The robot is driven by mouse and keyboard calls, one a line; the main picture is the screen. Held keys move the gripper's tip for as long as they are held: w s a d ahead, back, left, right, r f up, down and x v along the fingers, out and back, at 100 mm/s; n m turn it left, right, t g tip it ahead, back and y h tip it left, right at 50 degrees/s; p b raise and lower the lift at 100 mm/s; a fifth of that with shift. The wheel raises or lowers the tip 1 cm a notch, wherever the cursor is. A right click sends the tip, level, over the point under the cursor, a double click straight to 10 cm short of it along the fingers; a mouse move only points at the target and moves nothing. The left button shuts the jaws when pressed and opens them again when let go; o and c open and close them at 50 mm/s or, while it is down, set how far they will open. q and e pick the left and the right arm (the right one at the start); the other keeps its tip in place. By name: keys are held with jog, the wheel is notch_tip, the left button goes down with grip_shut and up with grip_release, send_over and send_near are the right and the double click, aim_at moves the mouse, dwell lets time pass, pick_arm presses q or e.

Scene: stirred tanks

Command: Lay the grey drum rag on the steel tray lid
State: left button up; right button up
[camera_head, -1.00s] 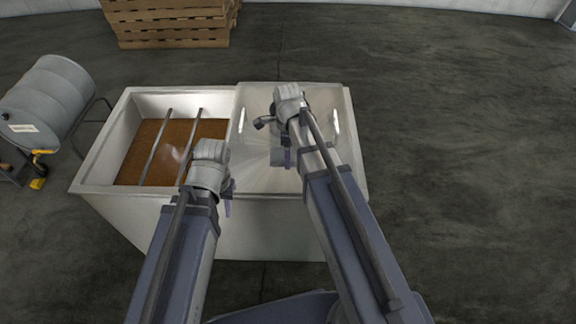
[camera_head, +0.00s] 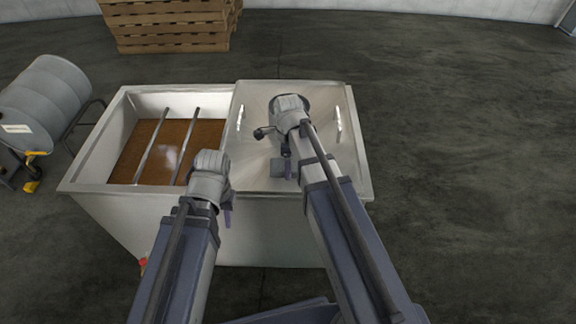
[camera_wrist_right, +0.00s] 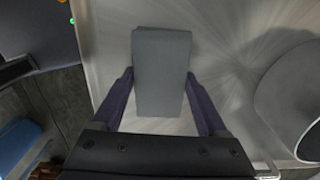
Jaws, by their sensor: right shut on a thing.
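The grey drum rag (camera_wrist_right: 160,70) is a flat grey block between the fingers of my right gripper (camera_wrist_right: 160,88), which is shut on it. In the head view the rag (camera_head: 278,168) shows small, over the front part of the steel tray lid (camera_head: 255,105). The pale, brushed lid also fills the background in the right wrist view (camera_wrist_right: 225,25). I cannot tell whether the rag touches it. My left gripper (camera_head: 228,216) hangs empty near the tank's front rim, left of the lid; its jaw opening is hidden.
The open tank (camera_head: 75,185) holds brown liquid (camera_head: 150,145) under two bars. Handles (camera_head: 338,118) stand on the lid's sides. A grey drum (camera_head: 50,95) lies on a stand at left. Wooden pallets (camera_head: 170,25) are at the back. The floor at right is clear.

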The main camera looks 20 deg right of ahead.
jog(key=shift+f, duration=0.1)
jog(key=shift+f, duration=0.15)
jog(key=o, duration=1.1)
jog(key=shift+r, duration=0.2)
notch_tip(320, 180, up, 12)
jog(key=p, duration=1.2)
jog(key=shift+r, duration=0.1)
